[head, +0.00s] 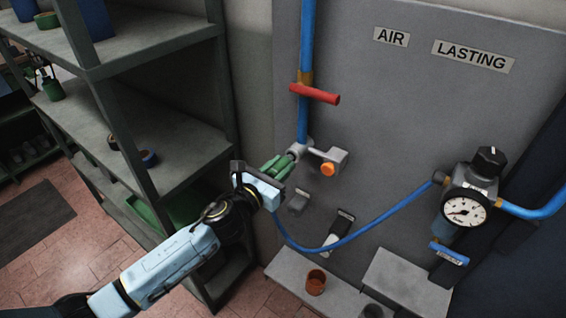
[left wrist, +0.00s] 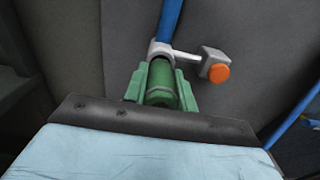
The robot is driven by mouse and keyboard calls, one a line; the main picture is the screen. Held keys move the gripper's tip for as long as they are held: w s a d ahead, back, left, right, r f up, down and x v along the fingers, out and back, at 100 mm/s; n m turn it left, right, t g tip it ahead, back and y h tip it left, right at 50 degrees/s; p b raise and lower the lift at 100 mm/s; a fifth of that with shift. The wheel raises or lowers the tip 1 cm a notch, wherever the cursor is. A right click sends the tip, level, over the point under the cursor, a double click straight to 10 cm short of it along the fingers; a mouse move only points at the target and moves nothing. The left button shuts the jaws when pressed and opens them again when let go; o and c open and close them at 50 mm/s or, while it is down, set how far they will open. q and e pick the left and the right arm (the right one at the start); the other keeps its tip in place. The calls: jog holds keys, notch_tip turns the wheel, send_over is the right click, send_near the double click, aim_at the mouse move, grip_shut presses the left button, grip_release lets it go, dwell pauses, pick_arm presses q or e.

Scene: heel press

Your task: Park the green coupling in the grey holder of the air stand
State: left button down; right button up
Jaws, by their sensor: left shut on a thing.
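The green coupling (left wrist: 160,82) lies between the green fingers of my left gripper (left wrist: 160,92), which are shut on it. In the head view my left gripper (head: 277,167) is at the lower end of the blue pipe, and its fingers largely hide the coupling. The coupling's far end meets or nearly meets the grey pipe outlet (head: 297,150); I cannot tell whether it is locked on. A small grey block (head: 299,201) on the panel below the gripper looks like the holder, with no coupling in it. My right gripper is not in view.
An orange button (head: 328,169) sits on a grey block beside the outlet. A red valve handle (head: 315,94) lies across the blue pipe (head: 307,40). A blue hose (head: 385,217) loops from the gauge unit (head: 465,209) towards my gripper. Shelving (head: 150,60) stands close on the left.

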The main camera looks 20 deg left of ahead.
pick_arm(q)
jog(key=shift+v, duration=2.4)
jog(key=shift+s, duration=0.2)
